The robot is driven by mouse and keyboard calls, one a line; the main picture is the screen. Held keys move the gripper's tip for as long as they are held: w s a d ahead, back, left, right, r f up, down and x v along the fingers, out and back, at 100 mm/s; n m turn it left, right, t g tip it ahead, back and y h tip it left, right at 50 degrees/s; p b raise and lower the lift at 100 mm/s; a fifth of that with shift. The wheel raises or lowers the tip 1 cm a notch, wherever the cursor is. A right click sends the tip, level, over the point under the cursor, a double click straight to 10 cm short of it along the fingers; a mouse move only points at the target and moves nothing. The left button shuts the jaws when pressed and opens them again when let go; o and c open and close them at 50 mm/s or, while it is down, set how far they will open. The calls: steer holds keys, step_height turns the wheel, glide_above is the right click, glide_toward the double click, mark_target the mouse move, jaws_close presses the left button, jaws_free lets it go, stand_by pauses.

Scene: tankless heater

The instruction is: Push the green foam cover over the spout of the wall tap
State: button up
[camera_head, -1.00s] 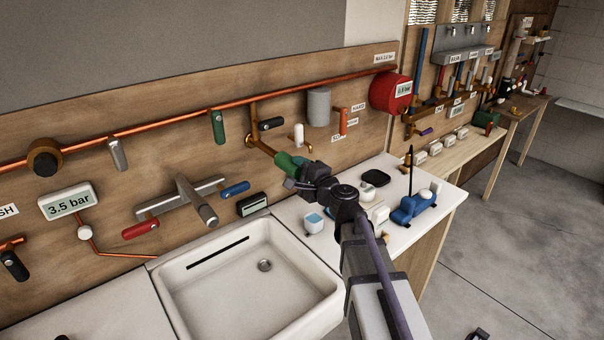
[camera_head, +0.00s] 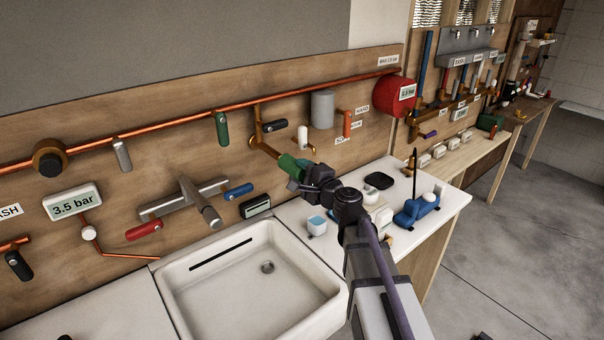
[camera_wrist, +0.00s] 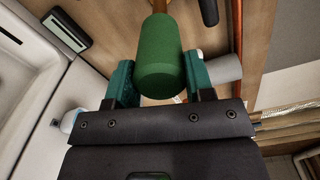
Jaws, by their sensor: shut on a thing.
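The green foam cover (camera_head: 289,163) is a short cylinder at the end of the brass wall tap's spout (camera_head: 267,150). In the wrist view the cover (camera_wrist: 160,55) sits upright in the picture, with the brass spout (camera_wrist: 160,6) running into its top end, so it is at least partly around the spout. How deep the spout goes is hidden. My gripper (camera_head: 301,173) is at the cover's near end. In the wrist view the teal fingers of my gripper (camera_wrist: 158,80) are shut on the cover, one on each side.
A black-handled valve (camera_head: 274,126) is above the tap. A white knob (camera_head: 303,137) and a grey cylinder (camera_head: 322,108) are on the board to the right. The white sink (camera_head: 225,310) is at lower left. Small items, including a blue device (camera_head: 420,208), stand on the counter.

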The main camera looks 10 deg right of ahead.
mark_target(290, 164)
steer(key=shift+x, duration=2.8)
steer(key=o, duration=1.2)
steer(key=v, duration=1)
steer(key=shift+s+d, duration=0.2)
steer(key=shift+s, duration=0.15)
